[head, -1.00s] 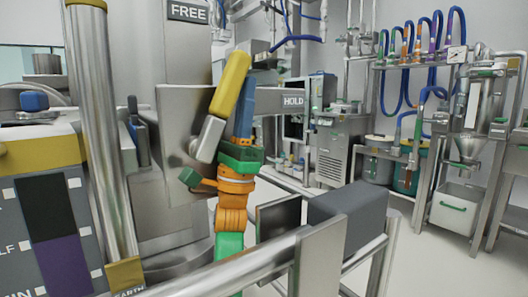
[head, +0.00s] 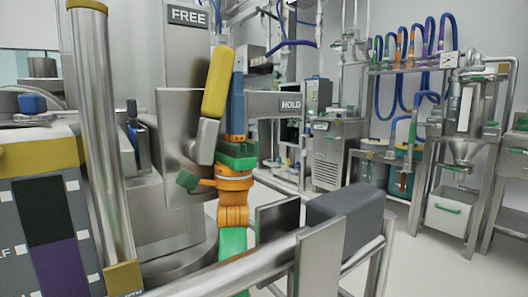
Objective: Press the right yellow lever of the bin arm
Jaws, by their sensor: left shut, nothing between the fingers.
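The yellow lever (head: 219,82) of the bin arm stands almost upright, tilted a little to the right. Its grey lower part meets the steel housing, between the FREE label (head: 187,14) above and the HOLD label (head: 291,104) to the right. My left gripper (head: 238,76) has blue fingers that are shut and point up, directly right of the lever and partly hidden behind it. I cannot tell whether they touch. Its green palm and orange wrist show below, with nothing held. My right gripper is not in view.
A steel post (head: 100,140) stands at the left beside a bin part with a yellow edge (head: 40,155). A steel rail with a dark grey block (head: 345,207) crosses the lower right, near my arm. The floor at the right (head: 435,265) is clear.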

